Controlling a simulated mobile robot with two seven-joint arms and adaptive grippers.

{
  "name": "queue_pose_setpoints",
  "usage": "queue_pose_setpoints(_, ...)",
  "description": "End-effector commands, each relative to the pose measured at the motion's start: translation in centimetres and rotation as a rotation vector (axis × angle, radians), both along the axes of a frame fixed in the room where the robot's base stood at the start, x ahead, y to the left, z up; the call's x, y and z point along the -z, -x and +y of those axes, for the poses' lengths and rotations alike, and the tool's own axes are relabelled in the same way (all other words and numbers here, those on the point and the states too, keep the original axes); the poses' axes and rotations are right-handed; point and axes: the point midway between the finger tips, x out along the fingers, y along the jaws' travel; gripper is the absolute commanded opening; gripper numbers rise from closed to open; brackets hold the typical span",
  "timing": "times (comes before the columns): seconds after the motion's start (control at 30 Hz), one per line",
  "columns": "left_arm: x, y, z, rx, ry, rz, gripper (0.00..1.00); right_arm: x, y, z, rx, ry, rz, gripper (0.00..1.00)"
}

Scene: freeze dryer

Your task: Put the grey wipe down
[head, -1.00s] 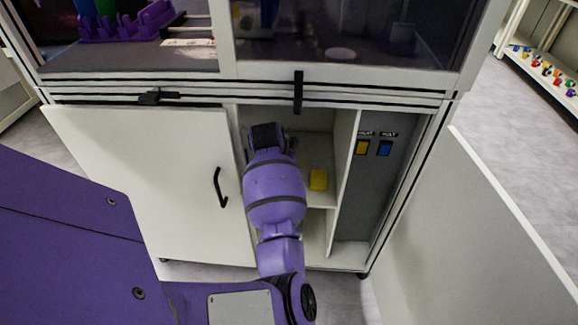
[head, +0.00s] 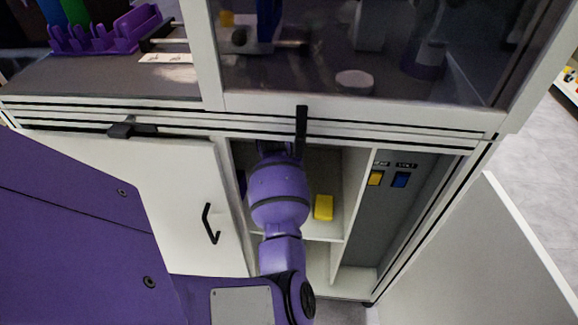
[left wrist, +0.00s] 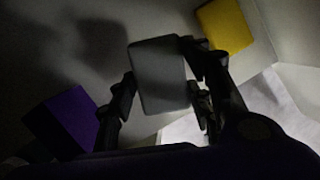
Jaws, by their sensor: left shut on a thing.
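The grey wipe (left wrist: 158,75) is a rounded grey block in the left wrist view. It sits between the fingers of my left gripper (left wrist: 160,92), which is shut on it. A pale shelf surface lies behind it; I cannot tell whether the wipe touches it. In the head view my left arm reaches into the open cabinet compartment, and my arm hides the wipe and fingertips. My right gripper is not in view.
A yellow block (head: 323,207) lies on the shelf right of my arm; it also shows in the left wrist view (left wrist: 225,25). A purple block (left wrist: 62,122) lies left of the gripper. The compartment's divider (head: 354,205) and the closed left door (head: 185,200) flank the space.

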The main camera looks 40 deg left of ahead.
Motion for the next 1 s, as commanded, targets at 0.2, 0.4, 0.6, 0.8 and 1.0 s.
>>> queue_pose_setpoints(0.2, 2.7, -0.1, 0.0, 0.0, 0.0, -0.001, 0.25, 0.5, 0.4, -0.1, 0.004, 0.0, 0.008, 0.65)
queue_pose_setpoints(0.4, 4.9, 0.0, 0.0, 0.001, 0.0, 0.001, 0.25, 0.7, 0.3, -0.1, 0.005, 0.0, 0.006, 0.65)
queue_pose_setpoints(0.6, 6.5, -0.1, 0.0, 0.001, -0.002, -0.002, 0.25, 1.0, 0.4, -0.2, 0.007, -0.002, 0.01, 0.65)
queue_pose_setpoints(0.8, 6.5, -0.1, 0.0, 0.0, -0.001, -0.002, 0.25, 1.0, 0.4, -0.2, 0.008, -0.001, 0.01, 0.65)
queue_pose_setpoints(1.0, 6.7, -0.1, 0.0, 0.0, 0.0, -0.002, 0.6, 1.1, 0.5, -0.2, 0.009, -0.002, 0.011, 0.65)
